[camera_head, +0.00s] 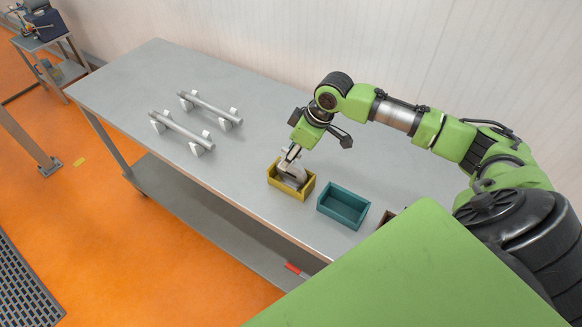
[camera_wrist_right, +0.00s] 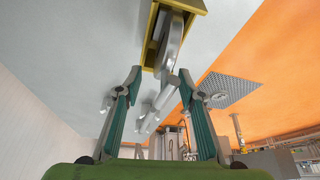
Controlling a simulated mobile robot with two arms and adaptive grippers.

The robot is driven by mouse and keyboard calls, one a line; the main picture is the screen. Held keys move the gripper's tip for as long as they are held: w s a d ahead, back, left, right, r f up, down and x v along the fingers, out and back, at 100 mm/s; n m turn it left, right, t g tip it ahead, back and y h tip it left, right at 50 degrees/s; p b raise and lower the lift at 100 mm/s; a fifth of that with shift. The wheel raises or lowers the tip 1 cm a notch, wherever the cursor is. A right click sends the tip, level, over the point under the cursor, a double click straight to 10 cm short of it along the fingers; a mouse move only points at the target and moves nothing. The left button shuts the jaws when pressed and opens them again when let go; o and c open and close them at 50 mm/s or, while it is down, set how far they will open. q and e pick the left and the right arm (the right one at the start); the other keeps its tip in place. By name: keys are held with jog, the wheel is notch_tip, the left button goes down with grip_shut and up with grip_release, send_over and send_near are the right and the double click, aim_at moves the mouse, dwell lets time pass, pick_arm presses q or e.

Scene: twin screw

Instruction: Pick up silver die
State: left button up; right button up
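The yellow bin (camera_head: 272,183) stands on the grey table, and a silver piece, apparently the silver die (camera_head: 297,182), is in it. My right gripper (camera_head: 291,152) is over this bin, coming from above. In the right wrist view the yellow bin (camera_wrist_right: 203,5) is at the top, with the curved silver die (camera_wrist_right: 171,38) standing up from it. My right gripper's two fingers (camera_wrist_right: 160,72) are spread apart there, with the near end of the die around the gap between their tips. Whether either finger touches it is hard to tell. My left gripper is not in view.
A teal bin (camera_head: 343,206) stands right of the yellow one, and a brown bin (camera_head: 387,216) is partly hidden beyond it. Two silver bars (camera_head: 181,129) rest on white supports at the table's left. The table (camera_head: 135,85) is bare around them. A wall runs behind.

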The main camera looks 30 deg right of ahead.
jog(key=shift+p+x, duration=0.4)
jog(key=shift+x, duration=1.45)
jog(key=shift+s, duration=0.1)
grip_shut()
jog(key=shift+r, duration=0.2)
